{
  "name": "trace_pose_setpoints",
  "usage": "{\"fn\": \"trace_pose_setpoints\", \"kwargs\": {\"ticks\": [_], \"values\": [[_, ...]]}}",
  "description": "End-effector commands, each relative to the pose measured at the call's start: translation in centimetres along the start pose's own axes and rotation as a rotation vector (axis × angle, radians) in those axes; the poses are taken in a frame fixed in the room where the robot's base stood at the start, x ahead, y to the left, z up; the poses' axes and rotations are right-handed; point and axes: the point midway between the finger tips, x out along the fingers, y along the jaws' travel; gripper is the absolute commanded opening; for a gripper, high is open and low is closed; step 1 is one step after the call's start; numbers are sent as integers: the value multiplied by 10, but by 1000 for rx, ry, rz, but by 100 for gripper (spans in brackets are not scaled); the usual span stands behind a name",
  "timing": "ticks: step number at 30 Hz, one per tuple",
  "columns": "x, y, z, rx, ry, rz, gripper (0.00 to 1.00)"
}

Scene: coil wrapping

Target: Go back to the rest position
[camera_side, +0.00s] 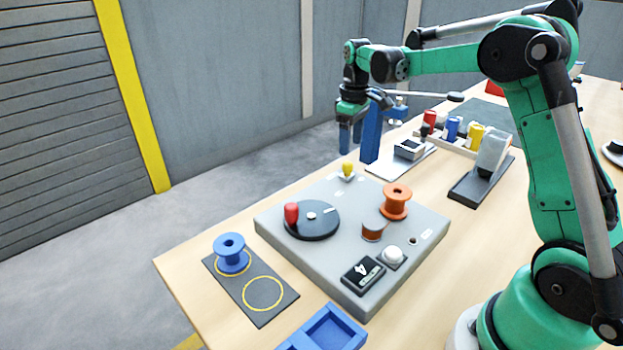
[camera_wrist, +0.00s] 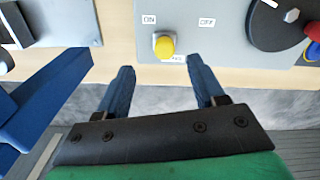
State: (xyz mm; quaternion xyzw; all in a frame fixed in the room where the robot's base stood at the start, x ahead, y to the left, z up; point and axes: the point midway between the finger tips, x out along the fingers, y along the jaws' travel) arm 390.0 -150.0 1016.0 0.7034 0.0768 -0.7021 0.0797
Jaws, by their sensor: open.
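My gripper (camera_side: 357,140) hangs above the back edge of the grey winding machine (camera_side: 335,265), in the air and apart from it. In the wrist view my gripper (camera_wrist: 160,80) shows two blue fingers spread apart with nothing between them. Ahead of them is the yellow switch knob (camera_wrist: 164,46) between the ON and OFF labels, also seen in the side view (camera_side: 347,170). The machine carries a black turntable (camera_side: 320,226) with a red knob (camera_side: 291,212). An orange spool (camera_side: 396,200) and a copper coil (camera_side: 373,230) stand on its right part.
A blue spool (camera_side: 230,252) stands on a dark mat (camera_side: 256,312) with yellow rings. A blue tray (camera_side: 328,332) lies at the front edge. A blue post (camera_side: 372,135) rises close beside my gripper. Behind are coloured cylinders (camera_side: 477,133) in a rack and a grey device (camera_side: 490,155).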

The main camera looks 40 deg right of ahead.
Motion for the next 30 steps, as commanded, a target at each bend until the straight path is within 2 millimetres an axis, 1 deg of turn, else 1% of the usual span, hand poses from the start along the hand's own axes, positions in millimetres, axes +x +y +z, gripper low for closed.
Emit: {"fn": "trace_pose_setpoints", "kwargs": {"ticks": [2,5,8,10,12,15,19,21,24,27,30], "values": [[-3,-4,0,2,9,5,62],[-14,-17,2,13,41,25,62],[-30,-40,8,35,102,54,62],[-40,-58,15,55,155,74,62],[-48,-76,24,75,210,90,62],[-54,-101,38,105,292,103,62],[-53,-131,59,142,401,107,62],[-50,-144,70,161,457,102,62],[-42,-159,82,183,526,90,62],[-35,-169,90,200,577,77,62],[-31,-174,95,211,606,68,62]]}}
